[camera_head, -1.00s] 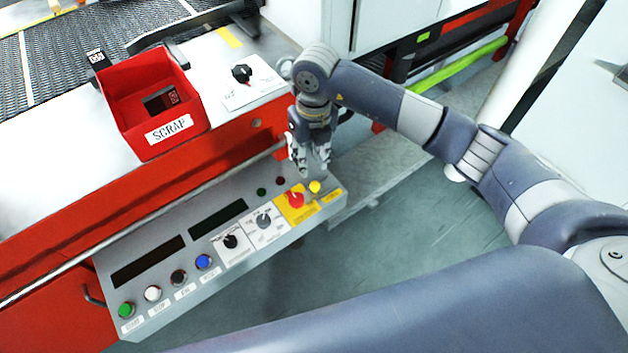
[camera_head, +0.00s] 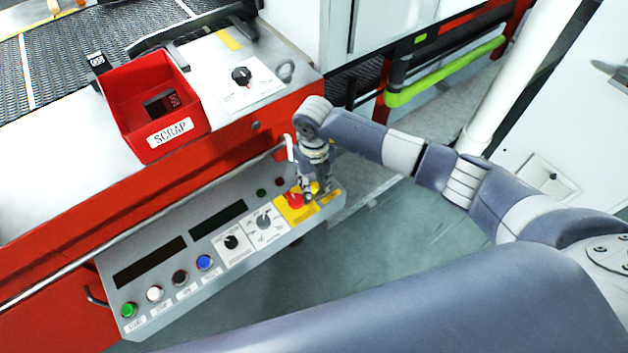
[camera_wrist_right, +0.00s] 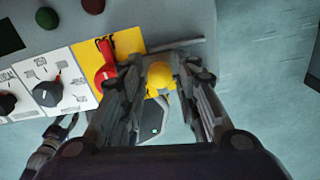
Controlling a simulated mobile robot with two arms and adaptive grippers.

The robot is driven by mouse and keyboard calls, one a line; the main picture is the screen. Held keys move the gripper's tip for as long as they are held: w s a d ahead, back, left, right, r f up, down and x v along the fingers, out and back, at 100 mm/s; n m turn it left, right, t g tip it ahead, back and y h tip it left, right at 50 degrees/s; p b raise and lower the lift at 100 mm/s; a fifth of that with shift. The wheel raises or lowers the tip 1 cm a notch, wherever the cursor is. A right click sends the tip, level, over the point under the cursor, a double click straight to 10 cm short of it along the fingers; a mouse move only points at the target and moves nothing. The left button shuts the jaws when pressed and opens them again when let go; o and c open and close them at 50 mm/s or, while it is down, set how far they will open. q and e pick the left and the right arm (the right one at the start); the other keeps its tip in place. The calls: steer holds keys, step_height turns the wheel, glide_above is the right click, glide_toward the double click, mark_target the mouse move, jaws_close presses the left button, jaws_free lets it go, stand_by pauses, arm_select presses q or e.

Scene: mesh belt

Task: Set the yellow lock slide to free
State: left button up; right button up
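The yellow lock slide shows as a round yellow knob (camera_wrist_right: 160,75) at the right end of the grey control panel (camera_wrist_right: 130,20). In the head view the knob (camera_head: 314,187) is partly covered by my right gripper (camera_head: 318,191). In the right wrist view, my right gripper (camera_wrist_right: 161,82) is open, with one finger on each side of the knob. Contact with the knob cannot be made out. A dark gripper-like part (camera_wrist_right: 55,143) shows at the lower left of the wrist view, perhaps my left gripper; its state is unclear.
A red knob (camera_head: 294,200) on a yellow plate sits just left of the yellow knob. Two rotary switches and several push buttons line the panel further left. A red scrap bin (camera_head: 150,105) stands on the machine above. Open floor lies right of the panel.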

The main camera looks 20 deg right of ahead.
steer(key=shift+c, duration=0.6)
jaws_close()
steer(key=shift+w+d+b, duration=0.2)
steer(key=shift+w+d, duration=0.05)
steer(key=shift+d, duration=0.35)
steer(key=shift+w+d+b, duration=0.15)
steer(key=shift+w+d, duration=0.05)
steer(key=shift+d, duration=0.45)
steer(key=shift+w+d+b, duration=0.2)
steer(key=shift+w+d, duration=0.05)
steer(key=shift+d, duration=0.35)
steer(key=shift+r, duration=0.1)
steer(key=shift+o, duration=0.6)
jaws_free()
step_height(320, 180, up, 12)
